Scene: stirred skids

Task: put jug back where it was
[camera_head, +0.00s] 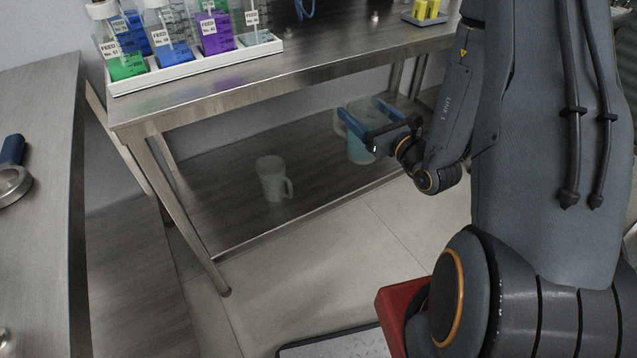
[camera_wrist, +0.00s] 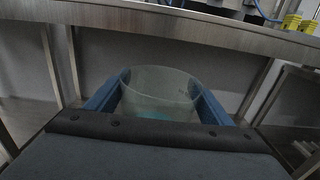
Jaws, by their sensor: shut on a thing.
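In the head view a translucent jug (camera_head: 361,148) with bluish-green liquid is on or just above the lower shelf of the steel table, toward its right. Its handle shows at its left. My gripper (camera_head: 361,113) has its blue fingers on either side of the jug's upper part and is shut on it. The wrist view shows the jug (camera_wrist: 157,95) upright between the two fingers (camera_wrist: 157,100), with pale blue liquid low inside. Whether its base touches the shelf is hard to tell. A second, pale jug (camera_head: 272,179) stands on the lower shelf to the left, handle to the right.
The lower shelf (camera_head: 225,205) is bare between the two jugs. The table top (camera_head: 300,62) overhangs it and holds a white tray (camera_head: 195,68) of labelled bottles. Yellow items (camera_head: 427,9) stand at the back right. Another steel table (camera_head: 45,95) is at the left.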

